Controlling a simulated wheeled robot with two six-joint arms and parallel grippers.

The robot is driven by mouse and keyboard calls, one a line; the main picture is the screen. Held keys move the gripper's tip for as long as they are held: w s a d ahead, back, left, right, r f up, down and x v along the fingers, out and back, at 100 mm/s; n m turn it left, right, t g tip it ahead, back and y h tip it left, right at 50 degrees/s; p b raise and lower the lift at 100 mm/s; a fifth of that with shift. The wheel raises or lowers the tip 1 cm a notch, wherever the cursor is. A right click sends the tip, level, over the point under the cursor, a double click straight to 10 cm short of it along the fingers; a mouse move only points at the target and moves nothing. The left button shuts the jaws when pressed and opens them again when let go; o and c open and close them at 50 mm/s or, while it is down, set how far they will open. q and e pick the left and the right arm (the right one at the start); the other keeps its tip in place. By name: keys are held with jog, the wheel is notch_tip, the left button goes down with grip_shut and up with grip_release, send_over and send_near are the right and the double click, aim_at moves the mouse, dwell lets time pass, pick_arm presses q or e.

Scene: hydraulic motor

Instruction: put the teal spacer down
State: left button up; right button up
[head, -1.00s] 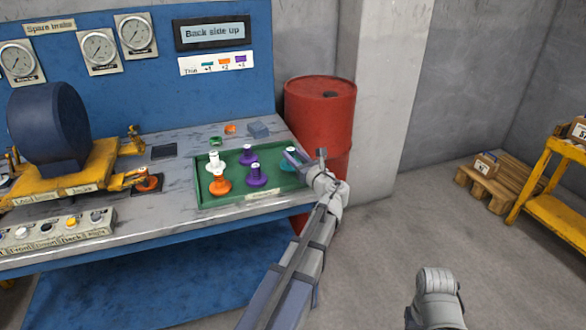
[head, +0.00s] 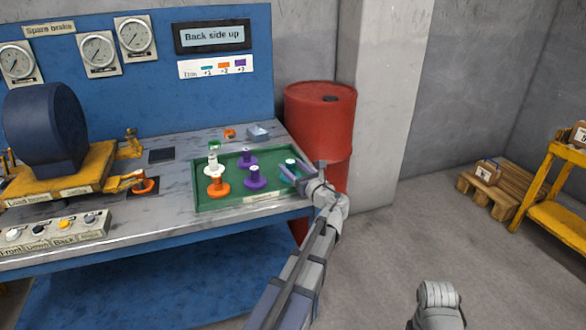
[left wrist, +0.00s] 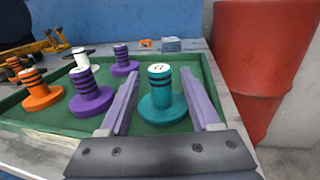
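The teal spacer (left wrist: 162,101) stands upright on its flange in the right part of the green tray (left wrist: 30,122). In the head view the teal spacer (head: 291,163) is partly hidden by my left gripper (head: 297,172). In the left wrist view my left gripper (left wrist: 160,78) is open, with one finger on each side of the spacer. Gaps show between both fingers and the spacer. My right gripper is not in view; only a grey part of my other arm shows low in the head view.
Purple spacers (head: 255,178), an orange spacer (head: 218,187) and a white spacer (head: 213,165) stand left in the tray. A red barrel (head: 320,112) stands beyond the bench's right end. A sign (head: 212,36) reads "Back side up".

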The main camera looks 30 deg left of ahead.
pick_arm(q)
jog(key=shift+r, duration=0.1)
jog(key=shift+s+d+r, duration=0.1)
jog(key=shift+r, duration=0.05)
jog(key=v, duration=1.1)
jog(key=shift+s+d, duration=0.15)
jog(key=shift+d, duration=0.15)
jog(key=s+d+f+n+g+h, duration=0.2)
jog(key=s+d+f+n+h, duration=0.1)
jog(key=s+d+f+n, duration=0.25)
jog(key=s+d+f+n+g+h, duration=0.2)
jog(key=s+d+f+n+h, duration=0.15)
jog(key=f+n, duration=0.4)
jog(key=s+d+f+n+g+h, duration=0.2)
jog(key=s+d+f+n+h, duration=0.1)
jog(key=d, duration=0.5)
jog(key=s+d+f+n+g+h, duration=0.3)
jog(key=s+d+f+n+h, duration=0.1)
jog(key=s+d, duration=0.4)
jog(key=shift+s+d+f+h, duration=0.3)
jog(key=shift+d+f+h, duration=0.25)
jog(key=shift+f, duration=0.4)
